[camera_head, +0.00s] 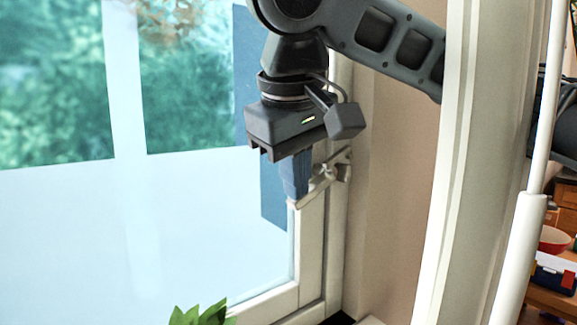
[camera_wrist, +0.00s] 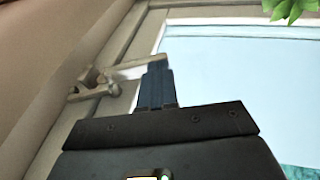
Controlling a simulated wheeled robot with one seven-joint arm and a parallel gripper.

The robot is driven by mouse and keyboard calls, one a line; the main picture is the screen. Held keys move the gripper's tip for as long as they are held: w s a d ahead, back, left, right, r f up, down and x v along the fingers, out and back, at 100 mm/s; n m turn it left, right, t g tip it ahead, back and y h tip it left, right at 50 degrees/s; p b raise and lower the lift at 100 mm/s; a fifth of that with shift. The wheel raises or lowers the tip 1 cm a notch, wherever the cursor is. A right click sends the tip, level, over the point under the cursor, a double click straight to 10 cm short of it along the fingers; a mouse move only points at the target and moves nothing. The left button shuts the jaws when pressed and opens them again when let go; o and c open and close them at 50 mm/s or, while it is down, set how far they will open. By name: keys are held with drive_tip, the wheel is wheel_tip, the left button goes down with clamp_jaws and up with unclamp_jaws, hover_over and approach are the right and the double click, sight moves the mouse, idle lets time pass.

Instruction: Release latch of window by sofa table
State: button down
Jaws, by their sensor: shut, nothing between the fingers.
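The window latch (camera_head: 325,178) is a metallic handle on the right side of the white window frame (camera_head: 312,240). It slants down to the left in the head view. My gripper (camera_head: 296,203) points down with its blue fingers shut and empty, beside the lower left end of the latch handle. In the wrist view the fingertips (camera_wrist: 157,62) are at the free end of the latch handle (camera_wrist: 130,67), touching it or very close; I cannot tell which. The latch base (camera_wrist: 92,88) is on the frame to the left in that view. The sofa table is not clearly in view.
Green plant leaves (camera_head: 202,314) stand at the bottom of the head view, below the gripper. A white post (camera_head: 455,165) rises at the right. A red bowl (camera_head: 553,240) sits on wooden furniture at the far right. The glass left of the gripper is clear.

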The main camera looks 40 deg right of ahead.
drive_tip(key=shift+f+h, duration=0.6)
drive_tip(key=shift+f, duration=0.8)
drive_tip(key=shift+d+f, duration=0.1)
drive_tip(key=shift+f, duration=0.05)
drive_tip(key=v, duration=0.8)
